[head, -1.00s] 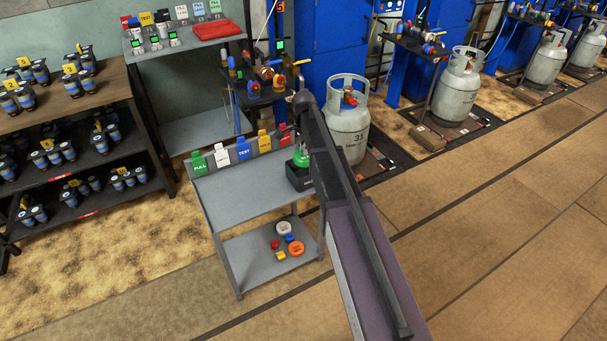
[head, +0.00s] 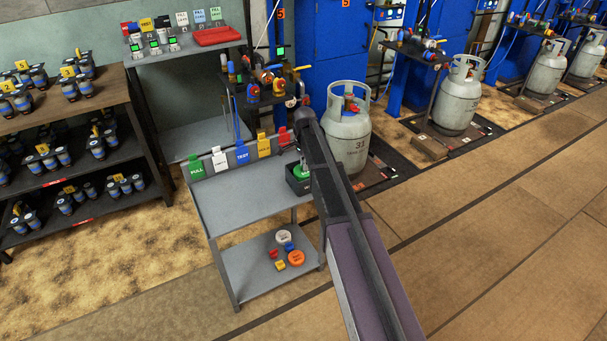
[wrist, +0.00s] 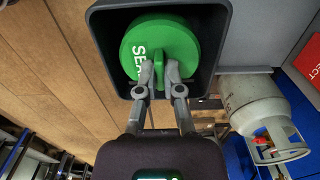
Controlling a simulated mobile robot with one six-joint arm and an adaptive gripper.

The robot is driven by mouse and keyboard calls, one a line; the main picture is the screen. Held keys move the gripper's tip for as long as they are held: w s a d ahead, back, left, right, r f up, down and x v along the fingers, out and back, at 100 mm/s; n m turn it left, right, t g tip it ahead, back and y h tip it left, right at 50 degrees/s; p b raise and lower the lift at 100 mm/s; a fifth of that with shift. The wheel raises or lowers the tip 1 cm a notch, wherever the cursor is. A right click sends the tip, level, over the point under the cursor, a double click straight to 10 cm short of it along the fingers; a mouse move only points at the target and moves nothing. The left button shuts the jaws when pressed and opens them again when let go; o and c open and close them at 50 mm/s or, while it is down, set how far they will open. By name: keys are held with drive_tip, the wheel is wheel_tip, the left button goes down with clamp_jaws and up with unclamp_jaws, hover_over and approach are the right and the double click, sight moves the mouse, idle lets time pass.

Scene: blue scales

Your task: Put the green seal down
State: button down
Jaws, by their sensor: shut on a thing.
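The green seal (wrist: 160,50) is a round disc with white lettering and a raised tab in the middle. In the wrist view it is inside the walls of a dark square bin (wrist: 93,45). My gripper (wrist: 159,75) is shut on the seal's tab. In the head view a bit of the green seal (head: 300,170) shows within the dark bin (head: 297,186), at the right end of the grey cart's upper shelf (head: 245,200). My arm hides the gripper there. Whether the seal touches the bin floor I cannot tell.
Coloured tags, including a green one (head: 196,169) and a red one (head: 284,137), stand along the cart's back edge. The lower shelf holds an orange disc (head: 296,258) and other small discs and blocks. A grey gas cylinder (head: 347,135) stands behind my arm.

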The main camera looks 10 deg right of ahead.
sight(304, 173)
drive_tip(key=shift+f, duration=0.15)
drive_tip(key=shift+f+b, duration=1.75)
drive_tip(key=shift+b, duration=0.15)
drive_tip(key=shift+f, duration=0.2)
drive_tip(key=c, duration=0.8)
unclamp_jaws()
drive_tip(key=shift+r, duration=0.25)
wheel_tip(304, 173, up, 12)
drive_tip(key=p, duration=1.2)
drive_tip(key=shift+s, duration=0.1)
